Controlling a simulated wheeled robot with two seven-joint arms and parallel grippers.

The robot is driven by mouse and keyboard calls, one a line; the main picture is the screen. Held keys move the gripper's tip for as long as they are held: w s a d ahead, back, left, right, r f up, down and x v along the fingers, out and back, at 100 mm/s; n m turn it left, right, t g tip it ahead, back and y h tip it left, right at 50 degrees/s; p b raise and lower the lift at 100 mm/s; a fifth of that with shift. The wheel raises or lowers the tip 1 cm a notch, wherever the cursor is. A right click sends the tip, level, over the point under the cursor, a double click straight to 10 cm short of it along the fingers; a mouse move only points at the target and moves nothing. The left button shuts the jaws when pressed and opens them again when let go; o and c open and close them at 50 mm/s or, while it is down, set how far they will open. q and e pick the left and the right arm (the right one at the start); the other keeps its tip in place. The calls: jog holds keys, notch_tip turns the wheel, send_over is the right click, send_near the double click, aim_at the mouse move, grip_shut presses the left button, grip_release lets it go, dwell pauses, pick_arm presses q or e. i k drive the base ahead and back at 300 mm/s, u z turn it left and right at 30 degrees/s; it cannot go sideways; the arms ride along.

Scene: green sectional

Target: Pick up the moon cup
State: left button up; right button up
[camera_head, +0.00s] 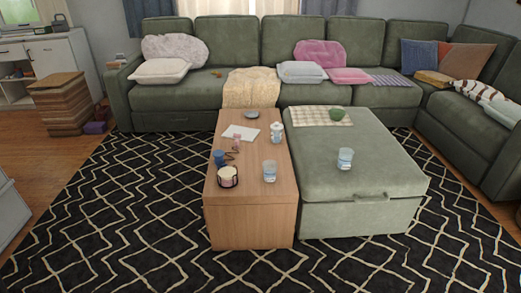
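I cannot tell for sure which vessel is the moon cup. On the wooden coffee table a clear glass with a bluish band (269,171) stands upright near the front right. A similar glass (345,158) stands upright on the green ottoman. A small dark blue cup-like item (219,157) is at the table's left edge. A white lidded jar or cup (277,133) stands near the table's right edge. Any moon marking is too small to make out. Neither of my grippers shows.
The coffee table (250,215) stands beside the ottoman (370,190). A candle in a dark holder (228,176), white paper (241,133) and a grey dish (252,115) are on the table. The patterned rug (130,210) is clear in front.

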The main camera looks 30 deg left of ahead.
aim_at(346, 154)
jog(key=z, duration=0.75)
jog(key=i, duration=3.8)
jog(key=u, duration=2.4)
